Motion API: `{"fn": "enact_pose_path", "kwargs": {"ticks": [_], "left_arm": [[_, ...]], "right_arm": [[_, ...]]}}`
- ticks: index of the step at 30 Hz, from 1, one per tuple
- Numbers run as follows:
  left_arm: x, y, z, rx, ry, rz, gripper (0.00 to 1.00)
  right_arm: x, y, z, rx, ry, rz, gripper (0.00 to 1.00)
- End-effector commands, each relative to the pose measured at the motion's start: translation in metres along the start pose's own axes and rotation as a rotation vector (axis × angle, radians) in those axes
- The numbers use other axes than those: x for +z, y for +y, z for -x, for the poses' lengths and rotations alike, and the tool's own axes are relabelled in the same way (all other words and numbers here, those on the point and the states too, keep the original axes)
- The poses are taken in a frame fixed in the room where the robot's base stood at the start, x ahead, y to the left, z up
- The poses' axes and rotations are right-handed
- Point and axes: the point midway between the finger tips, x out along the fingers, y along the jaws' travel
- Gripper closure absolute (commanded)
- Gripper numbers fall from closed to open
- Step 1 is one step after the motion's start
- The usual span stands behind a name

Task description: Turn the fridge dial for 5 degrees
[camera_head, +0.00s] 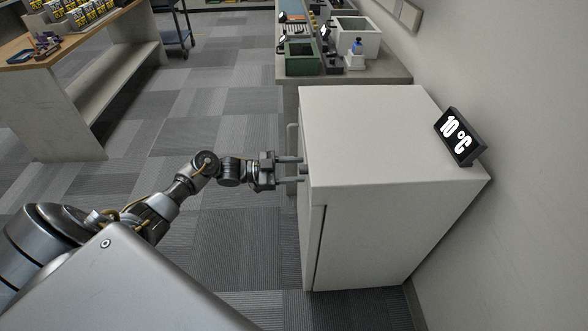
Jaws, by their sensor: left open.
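A white fridge (375,140) stands against the wall on the right, with its door side facing left. A black display (459,136) on its top reads 10 °C. My left gripper (300,169) is open, with its two fingers pointing right at the upper part of the fridge's door side. The fingertips are close to that side; I cannot tell if they touch it. A pale handle (292,139) shows just behind the fingers. The dial itself cannot be made out from this angle. My right gripper is not in view.
A counter (388,70) behind the fridge holds a green bin (301,58), a white box (358,37) and small items. A wooden-topped table (98,33) with cans stands at upper left. The carpet between table and fridge is clear.

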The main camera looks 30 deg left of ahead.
Motion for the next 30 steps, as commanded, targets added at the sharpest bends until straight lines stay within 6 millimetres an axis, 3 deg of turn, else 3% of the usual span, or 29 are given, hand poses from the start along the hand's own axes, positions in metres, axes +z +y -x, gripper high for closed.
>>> {"fn": "enact_pose_path", "kwargs": {"ticks": [2,13,20,30], "left_arm": [[0.0,0.0,0.0,0.0,0.0,0.0,0.51],[0.0,0.0,0.001,-0.001,0.0,0.001,0.96],[0.001,0.0,0.001,-0.001,0.0,-0.029,0.96],[0.003,0.001,0.001,0.001,-0.001,-0.231,0.96]], "right_arm": [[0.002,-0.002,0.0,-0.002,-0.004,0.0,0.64],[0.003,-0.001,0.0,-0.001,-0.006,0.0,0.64],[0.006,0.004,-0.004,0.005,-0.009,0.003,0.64],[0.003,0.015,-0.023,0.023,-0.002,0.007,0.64]]}}
